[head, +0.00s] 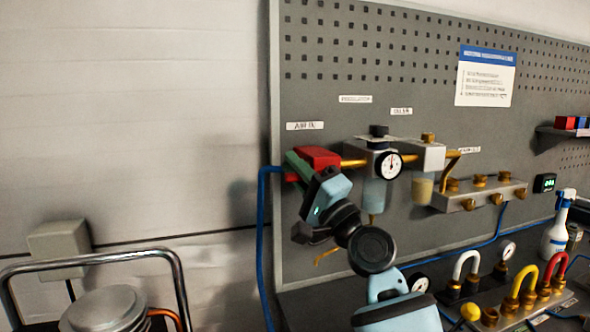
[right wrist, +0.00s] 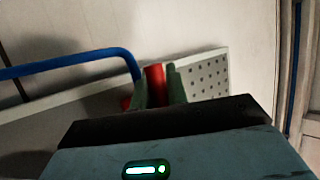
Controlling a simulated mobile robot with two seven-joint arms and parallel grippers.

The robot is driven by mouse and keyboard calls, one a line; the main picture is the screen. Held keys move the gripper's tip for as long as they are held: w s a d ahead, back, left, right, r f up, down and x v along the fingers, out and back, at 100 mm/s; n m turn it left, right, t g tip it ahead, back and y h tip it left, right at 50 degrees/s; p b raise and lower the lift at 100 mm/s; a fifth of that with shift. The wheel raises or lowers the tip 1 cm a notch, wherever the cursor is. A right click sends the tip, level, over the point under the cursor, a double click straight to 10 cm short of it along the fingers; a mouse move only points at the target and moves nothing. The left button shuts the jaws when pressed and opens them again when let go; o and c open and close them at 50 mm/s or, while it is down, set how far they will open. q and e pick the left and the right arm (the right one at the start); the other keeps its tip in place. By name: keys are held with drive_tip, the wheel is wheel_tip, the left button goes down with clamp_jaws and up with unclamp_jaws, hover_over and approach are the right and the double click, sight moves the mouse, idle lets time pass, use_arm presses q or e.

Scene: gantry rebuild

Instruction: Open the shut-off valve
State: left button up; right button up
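The red shut-off valve (head: 318,157) is at the left end of the brass air line on the grey pegboard, where the blue hose comes up. My right gripper (head: 297,166) reaches it from below, with its green fingers against the red part. In the right wrist view, the red valve part (right wrist: 155,84) stands between the two green fingers (right wrist: 157,88), with no clear gap on either side. The gripper looks shut on it. The fingers and wrist hide part of the valve, so its exact handle position is hard to tell. My left gripper is out of view.
A filter unit with a round gauge (head: 389,165) sits just right of the valve. A blue hose (head: 261,240) runs down the board's left edge. A brass-fitted manifold (head: 480,195) is farther right. A metal-railed cart (head: 100,259) stands at lower left.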

drive_tip(key=o, duration=0.4)
drive_tip(key=shift+r, duration=0.1)
drive_tip(key=shift+o, duration=0.2)
drive_tip(key=v, duration=0.8)
